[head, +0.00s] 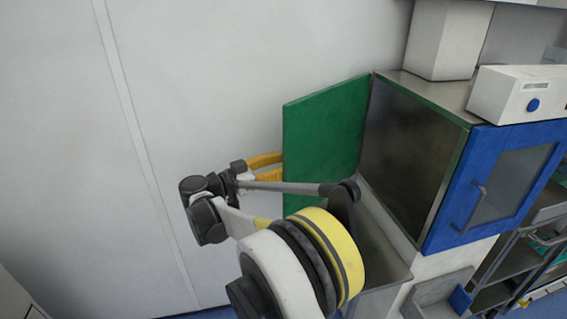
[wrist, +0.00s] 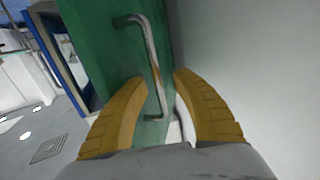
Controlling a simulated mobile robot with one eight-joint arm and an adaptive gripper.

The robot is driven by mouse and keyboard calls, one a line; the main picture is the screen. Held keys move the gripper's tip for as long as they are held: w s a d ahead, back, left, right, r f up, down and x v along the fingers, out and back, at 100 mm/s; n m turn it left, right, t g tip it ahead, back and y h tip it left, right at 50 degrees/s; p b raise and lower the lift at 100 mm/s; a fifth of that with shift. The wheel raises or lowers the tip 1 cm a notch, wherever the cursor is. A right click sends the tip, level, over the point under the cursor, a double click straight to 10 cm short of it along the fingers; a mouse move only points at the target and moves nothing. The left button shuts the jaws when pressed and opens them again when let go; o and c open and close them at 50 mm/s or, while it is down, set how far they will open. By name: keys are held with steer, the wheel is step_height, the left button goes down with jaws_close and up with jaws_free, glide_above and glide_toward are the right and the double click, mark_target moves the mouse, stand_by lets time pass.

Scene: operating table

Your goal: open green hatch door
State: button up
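The green hatch door (head: 325,135) stands swung out to the left of the steel cabinet in the head view. Its handle is hidden there. In the wrist view, the green door (wrist: 105,60) fills the upper middle, and its bent metal handle (wrist: 150,50) runs down between my fingers. My gripper (head: 280,166) has yellow fingers at the door's left edge, partly hidden behind it. In the wrist view, my gripper (wrist: 160,80) is open, with one finger on each side of the handle's lower part. Contact with the handle cannot be made out.
The steel cabinet (head: 415,145) shows a dark face beside the green door. A blue-framed glass door (head: 497,185) is on its right side. A white box (head: 515,92) stands on top. A plain white wall (head: 215,70) is at left, with free room before it.

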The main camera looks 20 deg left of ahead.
steer(key=v, duration=1.2)
